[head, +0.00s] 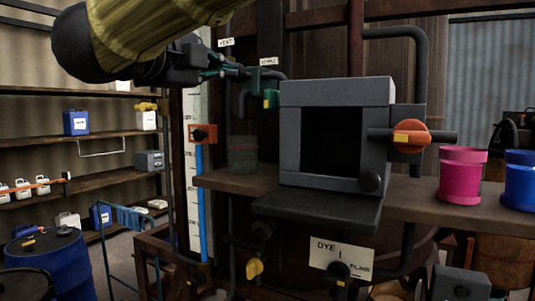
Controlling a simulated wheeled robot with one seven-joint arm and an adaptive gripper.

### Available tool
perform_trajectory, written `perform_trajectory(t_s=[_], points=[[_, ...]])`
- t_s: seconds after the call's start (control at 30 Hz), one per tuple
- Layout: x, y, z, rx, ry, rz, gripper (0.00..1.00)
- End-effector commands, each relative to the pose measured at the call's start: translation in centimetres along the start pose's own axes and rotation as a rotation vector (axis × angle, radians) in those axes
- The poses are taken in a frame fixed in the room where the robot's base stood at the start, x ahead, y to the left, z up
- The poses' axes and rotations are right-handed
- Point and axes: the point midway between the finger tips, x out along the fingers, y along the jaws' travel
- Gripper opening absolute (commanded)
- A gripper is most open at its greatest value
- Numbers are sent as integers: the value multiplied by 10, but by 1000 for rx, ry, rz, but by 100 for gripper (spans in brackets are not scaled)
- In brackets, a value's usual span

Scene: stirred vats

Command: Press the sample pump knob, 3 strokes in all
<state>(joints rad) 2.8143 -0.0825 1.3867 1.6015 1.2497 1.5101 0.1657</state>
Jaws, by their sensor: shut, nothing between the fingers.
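My gripper (240,72) is at the upper left centre, reaching right from my dark wrist, with its teal fingers shut and empty. Its tips are close to a dark pipe and a small green fitting (270,98), under a small white label (268,61) too small to read surely. I cannot tell whether the tips touch anything there. No part is clearly the sample pump knob; it may be hidden by the fingers. A dark, see-through jar (243,155) stands on the shelf below.
A grey open-fronted box (338,90) with an orange handle (411,136) stands right of the gripper on the brown shelf (425,196). Pink (462,175) and blue (520,180) pots stand further right. A blue upright tube (201,205) and an orange fitting (202,134) are at the left.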

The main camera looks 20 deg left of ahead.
Motion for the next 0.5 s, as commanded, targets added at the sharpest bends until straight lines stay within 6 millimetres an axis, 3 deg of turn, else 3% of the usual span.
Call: perform_trajectory(t_s=[0.5], points=[[15, 0, 0, 0, 0, 0, 0]])
